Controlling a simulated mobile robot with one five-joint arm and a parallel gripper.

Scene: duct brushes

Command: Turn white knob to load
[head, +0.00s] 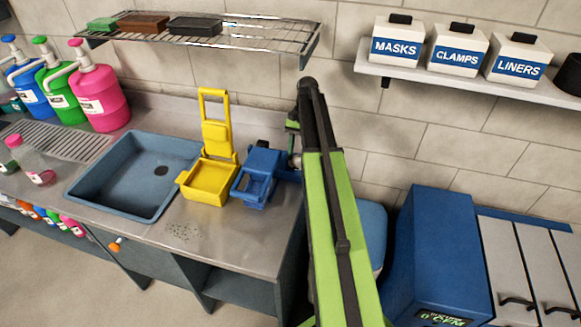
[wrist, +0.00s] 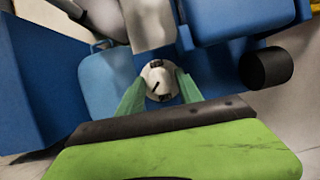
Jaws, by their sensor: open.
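The white knob (wrist: 157,82) is a round, pale piece with a dark line on its face and dark marks at its rim, in the middle of the wrist view. My gripper (wrist: 161,77) is open, with one green finger to the left of the knob and one to the right. I cannot tell whether either finger touches it. In the head view my green and black arm reaches up past the right end of the counter and hides most of the gripper. I cannot make out the knob clearly there.
A blue device (head: 257,178) and a yellow device (head: 208,181) stand beside the sink (head: 135,172). A blue cabinet (head: 436,245) is right of my arm. In the wrist view, a black cylinder (wrist: 266,68) is right of the knob and a light blue container (wrist: 106,82) left.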

